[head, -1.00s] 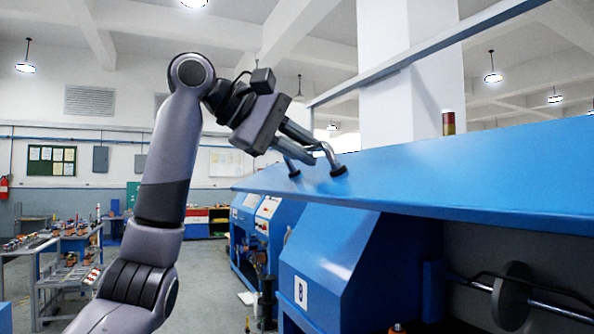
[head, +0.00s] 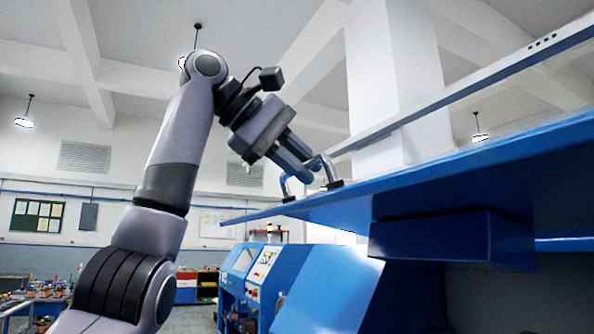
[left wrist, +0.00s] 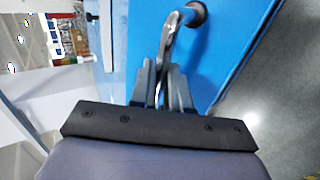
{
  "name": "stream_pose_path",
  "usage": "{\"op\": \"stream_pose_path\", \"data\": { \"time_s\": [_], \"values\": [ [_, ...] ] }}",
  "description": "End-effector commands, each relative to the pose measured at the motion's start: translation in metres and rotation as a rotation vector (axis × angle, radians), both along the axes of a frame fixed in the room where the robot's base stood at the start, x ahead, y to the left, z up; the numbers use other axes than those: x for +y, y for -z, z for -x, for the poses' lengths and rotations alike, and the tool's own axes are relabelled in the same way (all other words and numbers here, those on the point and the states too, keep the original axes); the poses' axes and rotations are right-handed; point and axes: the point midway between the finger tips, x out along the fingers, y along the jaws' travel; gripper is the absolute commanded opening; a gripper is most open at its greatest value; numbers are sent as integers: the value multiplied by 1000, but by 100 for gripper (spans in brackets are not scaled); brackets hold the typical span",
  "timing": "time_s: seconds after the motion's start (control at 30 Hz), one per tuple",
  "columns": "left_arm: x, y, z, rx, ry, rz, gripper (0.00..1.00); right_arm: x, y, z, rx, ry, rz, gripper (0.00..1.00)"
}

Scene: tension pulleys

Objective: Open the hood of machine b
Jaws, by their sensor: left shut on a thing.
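The blue hood (head: 430,185) of the machine is raised and seen nearly edge-on from below in the head view; its blue surface (left wrist: 225,35) also shows in the left wrist view. A metal handle (head: 328,168) with dark feet stands on the hood near its left end. My left gripper (head: 308,172) is shut on this handle; in the left wrist view the fingers (left wrist: 163,90) close around the handle bar (left wrist: 168,45). My right gripper is not in view. The label naming the machine does not show now.
Below the hood is the blue machine body (head: 325,285) with a dark opening at right. Another blue machine (head: 245,270) stands behind it to the left. A light rail (head: 450,95) runs above the hood. A cluttered table (head: 35,305) is at lower left.

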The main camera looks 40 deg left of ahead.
Motion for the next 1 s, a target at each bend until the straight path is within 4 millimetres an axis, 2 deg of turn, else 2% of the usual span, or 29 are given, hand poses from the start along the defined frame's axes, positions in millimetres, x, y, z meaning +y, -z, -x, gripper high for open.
{"op": "stream_pose_path", "data": {
  "time_s": [0.43, 0.47, 0.5, 0.53, 0.87, 1.0],
  "values": [
    [-3, 1, -3, 9, 0, -2, 0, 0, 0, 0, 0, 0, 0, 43],
    [-3, 1, -3, 9, 0, -2, 19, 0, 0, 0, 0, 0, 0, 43],
    [-3, 1, -3, 9, 0, -2, 32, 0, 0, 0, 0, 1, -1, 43],
    [-2, 1, -3, 9, 0, -2, 35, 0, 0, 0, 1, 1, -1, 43],
    [0, -2, 1, 4, 1, -1, 35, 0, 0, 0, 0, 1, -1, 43],
    [3, -10, 10, 2, -1, 0, 35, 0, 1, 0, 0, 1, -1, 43]
  ]
}}
